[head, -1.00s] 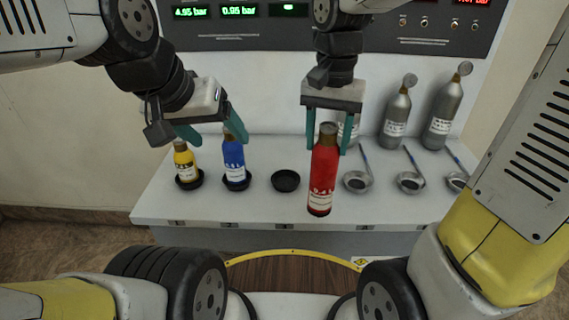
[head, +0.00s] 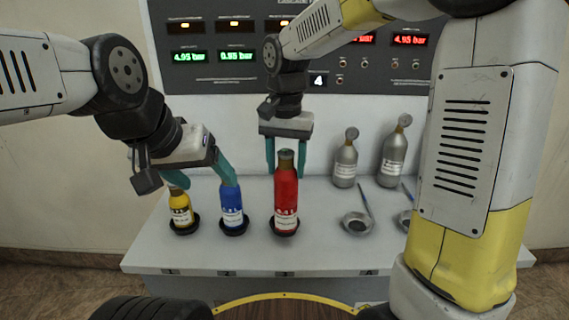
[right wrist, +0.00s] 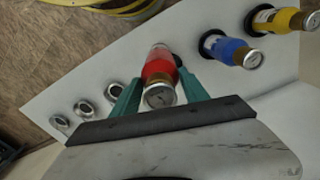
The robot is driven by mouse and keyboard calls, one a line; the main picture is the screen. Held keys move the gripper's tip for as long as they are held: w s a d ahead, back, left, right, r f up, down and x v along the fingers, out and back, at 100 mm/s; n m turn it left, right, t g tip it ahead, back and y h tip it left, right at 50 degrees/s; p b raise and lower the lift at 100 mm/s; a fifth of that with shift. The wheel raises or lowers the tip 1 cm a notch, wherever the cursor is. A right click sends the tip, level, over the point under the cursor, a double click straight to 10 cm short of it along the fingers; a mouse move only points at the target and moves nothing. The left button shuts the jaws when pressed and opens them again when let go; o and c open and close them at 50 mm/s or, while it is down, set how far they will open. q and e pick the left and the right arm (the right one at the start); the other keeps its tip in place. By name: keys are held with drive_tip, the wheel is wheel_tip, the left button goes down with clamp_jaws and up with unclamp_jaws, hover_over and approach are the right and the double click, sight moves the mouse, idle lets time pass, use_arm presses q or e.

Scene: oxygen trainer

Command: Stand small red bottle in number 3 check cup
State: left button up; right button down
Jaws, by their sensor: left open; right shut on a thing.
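The small red bottle (head: 286,190) is upright in my right gripper (head: 286,172), which is shut on its upper part. In the right wrist view the red bottle (right wrist: 158,68) sits between the teal fingers (right wrist: 160,98). The dark number 3 check cup (head: 272,226) is mostly hidden by the bottle's base in the head view. A dark edge of the cup (right wrist: 178,60) shows beside the bottle in the right wrist view. I cannot tell whether the base touches the cup. My left gripper (head: 202,178) is open, above and near the yellow and blue bottles.
The yellow bottle (head: 180,207) and blue bottle (head: 231,207) stand in dark cups to the left. A metal dish with a blue-handled stick (head: 356,224) is to the right. Grey cylinders (head: 345,165) stand behind it. The gauge panel (head: 210,72) is on the back wall.

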drive_tip(key=w+f, duration=0.4)
drive_tip(key=w, duration=0.1)
drive_tip(key=shift+w+a, duration=0.15)
drive_tip(key=shift+w, duration=0.15)
drive_tip(key=shift+f, duration=0.1)
idle(0.3)
drive_tip(key=c, duration=0.6)
unclamp_jaws()
wheel_tip(320, 180, up, 11)
drive_tip(key=s+d+r+n+t, duration=0.1)
drive_tip(key=s+d+r+t, duration=0.15)
drive_tip(key=s+d, duration=0.3)
drive_tip(key=s+d+f+n+t, duration=0.1)
drive_tip(key=s+d, duration=0.2)
drive_tip(key=s, duration=0.1)
drive_tip(key=s+d+f+t+y, duration=0.1)
drive_tip(key=s+d, duration=0.2)
drive_tip(key=s, duration=0.2)
drive_tip(key=s+d+f+n+t+y, duration=0.1)
drive_tip(key=s+d, duration=0.1)
drive_tip(key=s, duration=0.3)
drive_tip(key=shift+s+d+f+n+t, duration=0.1)
drive_tip(key=shift+d+f+n+t, duration=0.2)
drive_tip(key=shift+d+f+t, duration=0.1)
